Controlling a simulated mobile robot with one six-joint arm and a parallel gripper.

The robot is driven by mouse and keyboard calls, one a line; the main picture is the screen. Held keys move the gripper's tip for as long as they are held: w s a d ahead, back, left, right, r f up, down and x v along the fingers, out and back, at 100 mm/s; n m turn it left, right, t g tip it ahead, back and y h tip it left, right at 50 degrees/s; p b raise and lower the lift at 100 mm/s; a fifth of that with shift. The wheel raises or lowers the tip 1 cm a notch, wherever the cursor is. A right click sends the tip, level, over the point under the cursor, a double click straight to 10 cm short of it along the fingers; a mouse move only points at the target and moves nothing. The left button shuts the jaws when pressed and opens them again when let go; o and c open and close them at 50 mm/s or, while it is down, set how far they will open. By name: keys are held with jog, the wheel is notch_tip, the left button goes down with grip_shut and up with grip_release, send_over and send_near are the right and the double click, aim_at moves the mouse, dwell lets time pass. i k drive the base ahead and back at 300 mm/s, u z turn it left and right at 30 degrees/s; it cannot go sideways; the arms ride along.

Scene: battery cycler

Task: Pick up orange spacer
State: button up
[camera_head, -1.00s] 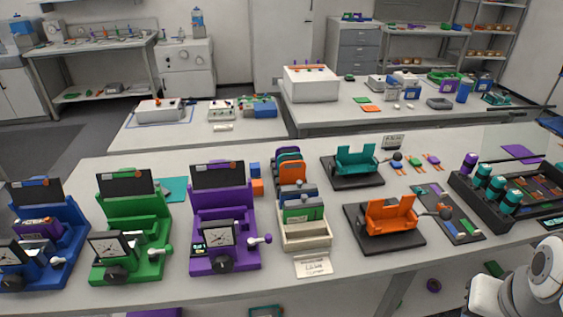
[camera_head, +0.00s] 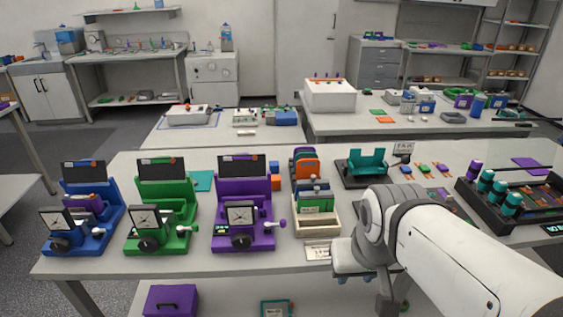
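A small orange block (camera_head: 276,182) stands on the bench just right of the purple cycler, with a blue block (camera_head: 274,168) right behind it. It is the likeliest orange spacer, but I cannot be sure at this size. A larger orange piece (camera_head: 308,168) stands among upright coloured pieces in the rack behind the card box. My white arm (camera_head: 455,260) reaches in from the lower right, its grey joint over the bench's front edge. Grey parts below that joint may belong to my gripper. Its fingers cannot be made out, and it is well right of the orange block.
Blue (camera_head: 80,215), green (camera_head: 162,212) and purple (camera_head: 245,210) cyclers line the bench's left. A cream card box (camera_head: 316,222) stands right of the orange block. A teal cradle (camera_head: 366,165) is behind my arm; a dark tray (camera_head: 486,212) is at right.

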aim_at(305, 167)
jog(key=i, duration=1)
jog(key=u, duration=0.05)
